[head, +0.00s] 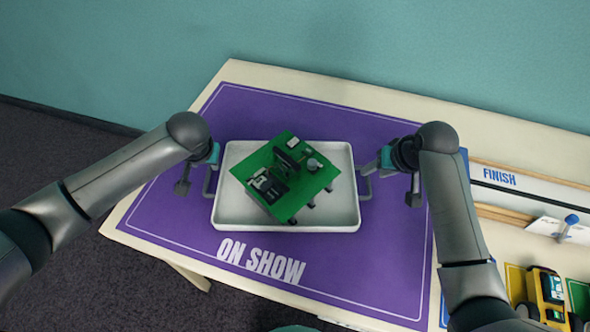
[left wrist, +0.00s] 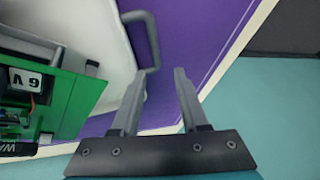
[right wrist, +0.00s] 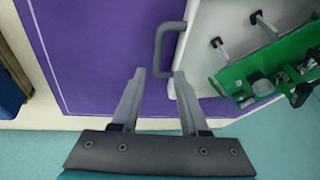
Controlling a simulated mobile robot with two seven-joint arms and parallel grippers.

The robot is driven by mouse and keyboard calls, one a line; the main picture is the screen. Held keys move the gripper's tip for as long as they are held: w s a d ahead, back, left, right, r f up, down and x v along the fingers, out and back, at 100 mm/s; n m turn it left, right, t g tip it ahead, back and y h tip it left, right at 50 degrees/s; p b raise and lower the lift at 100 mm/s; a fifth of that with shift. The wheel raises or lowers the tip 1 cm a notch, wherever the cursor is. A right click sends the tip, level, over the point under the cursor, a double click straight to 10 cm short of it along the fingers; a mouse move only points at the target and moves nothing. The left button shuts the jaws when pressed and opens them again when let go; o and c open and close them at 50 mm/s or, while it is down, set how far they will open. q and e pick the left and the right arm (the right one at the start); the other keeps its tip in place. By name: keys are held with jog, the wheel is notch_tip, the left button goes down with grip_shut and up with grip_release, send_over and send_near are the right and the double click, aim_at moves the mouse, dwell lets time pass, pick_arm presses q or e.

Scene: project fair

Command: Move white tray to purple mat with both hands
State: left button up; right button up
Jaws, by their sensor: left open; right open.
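The white tray (head: 230,211) rests on the purple mat (head: 190,225), inside its border and above the words ON SHOW. It carries a green board (head: 297,201) with small parts on it, set at an angle. Grey handles stick out at the tray's left and right ends. My left gripper (head: 196,186) is open beside the left handle; the left wrist view shows the handle (left wrist: 152,40) just beyond the fingertips, not between them. My right gripper (head: 390,188) is open beside the right handle (right wrist: 160,50), which lies just beyond its fingertips in the right wrist view.
The mat lies on a pale table (head: 262,75) against a teal wall (head: 300,30). At the right are a FINISH strip (head: 499,178), a blue-topped pin (head: 570,222) and a yellow vehicle (head: 549,290). Bare mat surrounds the tray.

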pick_arm(q)
jog(key=v, duration=1.2)
pick_arm(e)
jog(key=v, duration=1.2)
pick_arm(q)
jog(key=shift+f, duration=0.1)
